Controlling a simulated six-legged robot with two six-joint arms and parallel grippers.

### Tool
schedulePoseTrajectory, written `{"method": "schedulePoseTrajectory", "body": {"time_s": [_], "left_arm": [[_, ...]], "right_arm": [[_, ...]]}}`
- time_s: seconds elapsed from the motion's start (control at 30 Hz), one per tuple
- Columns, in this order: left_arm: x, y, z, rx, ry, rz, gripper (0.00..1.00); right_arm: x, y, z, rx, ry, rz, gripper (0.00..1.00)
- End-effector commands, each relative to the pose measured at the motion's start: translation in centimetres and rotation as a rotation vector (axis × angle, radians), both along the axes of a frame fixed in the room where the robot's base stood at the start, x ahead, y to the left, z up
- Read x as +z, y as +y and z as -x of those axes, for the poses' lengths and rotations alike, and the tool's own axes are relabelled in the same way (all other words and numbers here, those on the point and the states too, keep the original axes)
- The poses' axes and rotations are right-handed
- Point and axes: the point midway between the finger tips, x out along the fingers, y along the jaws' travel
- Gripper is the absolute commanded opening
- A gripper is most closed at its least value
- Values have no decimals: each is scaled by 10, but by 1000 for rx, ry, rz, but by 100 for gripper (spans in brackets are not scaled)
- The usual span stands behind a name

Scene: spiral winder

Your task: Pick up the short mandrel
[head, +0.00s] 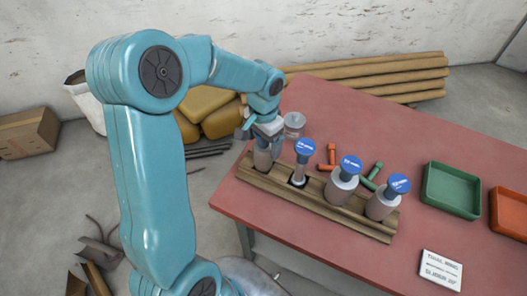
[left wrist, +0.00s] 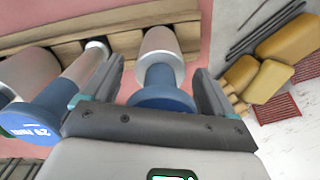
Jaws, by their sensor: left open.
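Several mandrels with blue caps stand in a wooden rack (head: 320,205) at the table's left edge. The leftmost mandrel (head: 262,160) is a stubby grey cylinder, with its top hidden by my left gripper (head: 264,138). I take it for the short mandrel, though its label is not readable. In the left wrist view this mandrel (left wrist: 158,48) shows its grey body and blue neck between the open fingers of my left gripper (left wrist: 160,82). The fingers stand on either side of it, with gaps visible. My right gripper is not in view.
A slimmer mandrel (head: 299,172) stands close by in the rack; a cap in the left wrist view reads 29 mm (left wrist: 35,122). A clear jar (head: 294,124) stands behind. Red (head: 328,158) and green (head: 371,176) parts and a green tray (head: 451,189) lie to the right.

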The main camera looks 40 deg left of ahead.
Motion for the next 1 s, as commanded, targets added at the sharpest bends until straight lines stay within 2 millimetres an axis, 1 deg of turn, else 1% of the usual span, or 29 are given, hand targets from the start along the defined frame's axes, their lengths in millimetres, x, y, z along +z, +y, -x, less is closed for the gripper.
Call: {"method": "schedulePoseTrajectory", "body": {"time_s": [0.17,0.2,0.27,0.3,0.37,0.4,0.43,0.77,0.87,0.97,1.0], "left_arm": [[0,0,0,0,0,0,87],[0,0,0,0,0,0,74],[0,0,0,0,-1,0,55],[0,0,0,0,-1,0,42],[0,0,0,0,-1,0,22],[0,0,0,0,-1,0,9],[0,0,0,0,-1,0,0],[4,1,-1,0,-4,-1,0],[12,1,-1,1,-4,-2,0],[28,1,-1,1,-7,-2,0],[36,1,-1,1,-8,-2,0]], "right_arm": [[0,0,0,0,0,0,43],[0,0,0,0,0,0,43],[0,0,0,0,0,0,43],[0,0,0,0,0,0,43],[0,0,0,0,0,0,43],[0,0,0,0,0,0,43],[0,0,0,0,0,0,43],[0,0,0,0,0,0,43],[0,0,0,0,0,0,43],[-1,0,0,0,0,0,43],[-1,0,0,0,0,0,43]]}}
